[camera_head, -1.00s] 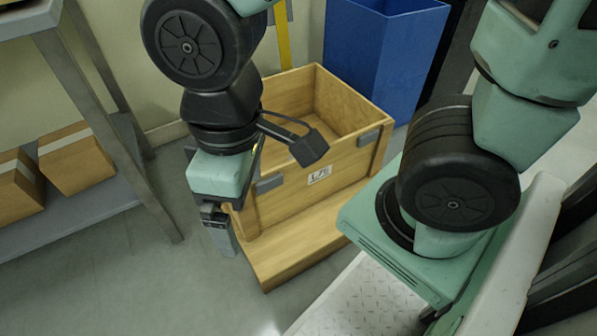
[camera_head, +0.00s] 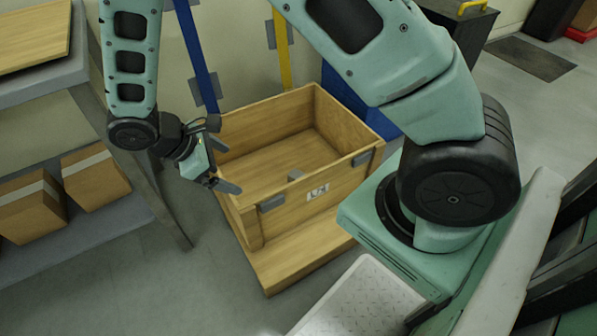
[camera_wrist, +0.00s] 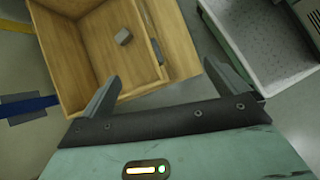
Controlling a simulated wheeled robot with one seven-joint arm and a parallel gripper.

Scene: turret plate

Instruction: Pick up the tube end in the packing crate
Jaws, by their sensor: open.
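The wooden packing crate (camera_head: 258,242) stands on the floor with its top open. A small grey tube end (camera_head: 295,175) lies inside it, partly hidden behind the front wall in the head view. In the wrist view the tube end (camera_wrist: 124,37) lies on the floor of the crate (camera_wrist: 72,60), near the wall with the dark bracket. My gripper (camera_head: 228,166) is open and empty at the crate's left wall in the head view. In the wrist view my gripper's fingers (camera_wrist: 168,80) are spread wide, with the tube end beyond them and to the left.
A shelf with cardboard boxes (camera_head: 95,178) stands at the left. A blue bin (camera_head: 345,90) is behind the crate. Blue and yellow posts (camera_head: 284,50) stand by the wall. A light tray-like surface (camera_head: 358,300) is at the front. Bare floor lies left of the crate.

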